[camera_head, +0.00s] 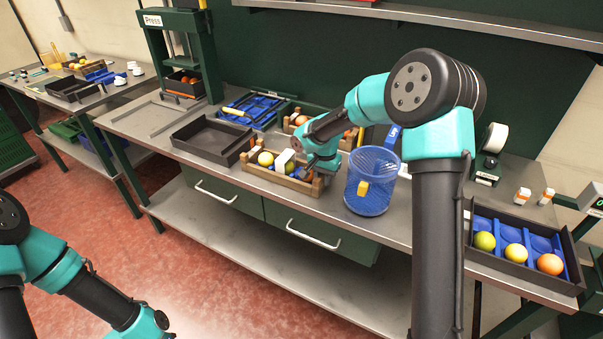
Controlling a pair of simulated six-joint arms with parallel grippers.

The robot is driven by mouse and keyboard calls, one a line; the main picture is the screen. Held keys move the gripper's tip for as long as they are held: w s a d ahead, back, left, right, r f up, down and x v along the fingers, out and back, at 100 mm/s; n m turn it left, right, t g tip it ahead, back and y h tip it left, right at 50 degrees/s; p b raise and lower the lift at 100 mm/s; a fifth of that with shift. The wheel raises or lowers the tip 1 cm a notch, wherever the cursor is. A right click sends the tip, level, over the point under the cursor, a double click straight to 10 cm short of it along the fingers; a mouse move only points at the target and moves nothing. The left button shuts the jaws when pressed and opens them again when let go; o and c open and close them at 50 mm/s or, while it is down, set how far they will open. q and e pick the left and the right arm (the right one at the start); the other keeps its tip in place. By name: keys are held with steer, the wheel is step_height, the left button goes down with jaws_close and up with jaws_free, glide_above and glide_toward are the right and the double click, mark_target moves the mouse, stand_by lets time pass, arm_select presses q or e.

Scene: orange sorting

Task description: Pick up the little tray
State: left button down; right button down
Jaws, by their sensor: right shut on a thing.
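A small wooden tray (300,187) stands near the front edge of the workbench.
A blue mesh basket (370,204) stands just right of the gripper. An empty black tray (212,139) lies to the left. Behind are a blue rack (253,110) and another fruit crate. At the right, a black tray (474,252) holds fruits in blue compartments.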

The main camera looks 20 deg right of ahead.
steer(key=shift+r, duration=0.1)
steer(key=shift+r, duration=1.6)
steer(key=shift+s+a+r, duration=0.1)
steer(key=shift+s+r, duration=0.05)
steer(key=s+a+r, duration=0.1)
steer(key=s+a, duration=0.6)
steer(key=s, duration=0.6)
steer(key=shift+s+a+r, duration=0.15)
steer(key=shift+s, duration=0.25)
